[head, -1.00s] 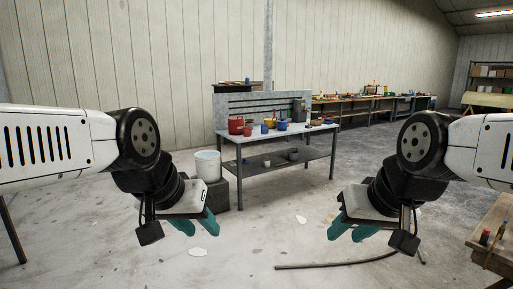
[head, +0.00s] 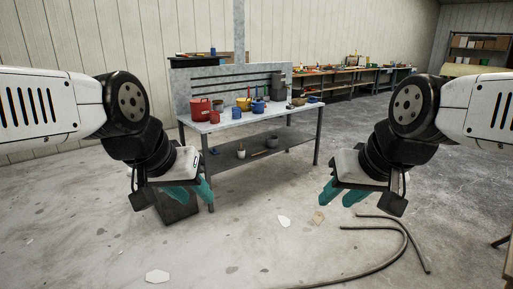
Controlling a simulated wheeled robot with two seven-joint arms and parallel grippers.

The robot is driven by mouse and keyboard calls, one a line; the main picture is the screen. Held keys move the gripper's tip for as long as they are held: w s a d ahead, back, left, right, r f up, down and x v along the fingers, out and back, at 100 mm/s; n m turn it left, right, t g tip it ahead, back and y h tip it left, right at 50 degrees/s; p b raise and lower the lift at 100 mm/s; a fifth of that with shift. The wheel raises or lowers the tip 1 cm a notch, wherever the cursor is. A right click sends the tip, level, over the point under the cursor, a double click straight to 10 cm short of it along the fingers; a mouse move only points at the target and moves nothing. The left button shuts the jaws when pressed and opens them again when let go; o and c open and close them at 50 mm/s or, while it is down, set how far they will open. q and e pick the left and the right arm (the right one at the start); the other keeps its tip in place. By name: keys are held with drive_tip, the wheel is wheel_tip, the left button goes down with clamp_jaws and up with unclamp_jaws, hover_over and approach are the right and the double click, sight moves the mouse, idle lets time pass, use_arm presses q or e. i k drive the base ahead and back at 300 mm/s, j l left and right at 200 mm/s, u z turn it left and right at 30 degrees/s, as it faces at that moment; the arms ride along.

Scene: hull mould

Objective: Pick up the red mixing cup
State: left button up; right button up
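A small red cup (head: 214,117) stands on the front left of the grey workbench (head: 225,125), beside a larger red container (head: 199,108). It is small in the head view, so its details are unclear. The bench is well beyond both grippers. My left gripper (head: 190,194) is at lower left, its teal fingers apart and nothing between them. My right gripper (head: 341,196) is at lower right, its teal fingers also apart and empty.
Blue cups (head: 237,113) and a yellow container (head: 243,104) share the bench top. A hose (head: 405,245) lies on the floor at right. The middle floor has flat scraps but is mostly clear.

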sight(214, 115)
drive_tip(key=i, duration=2.7)
drive_tip(key=i+u, duration=0.2)
drive_tip(key=i, duration=0.25)
drive_tip(key=i+l+u, duration=0.2)
drive_tip(key=i, duration=0.3)
drive_tip(key=i+l+u, duration=0.2)
drive_tip(key=i, duration=0.25)
drive_tip(key=i+l+u, duration=0.2)
drive_tip(key=i, duration=0.25)
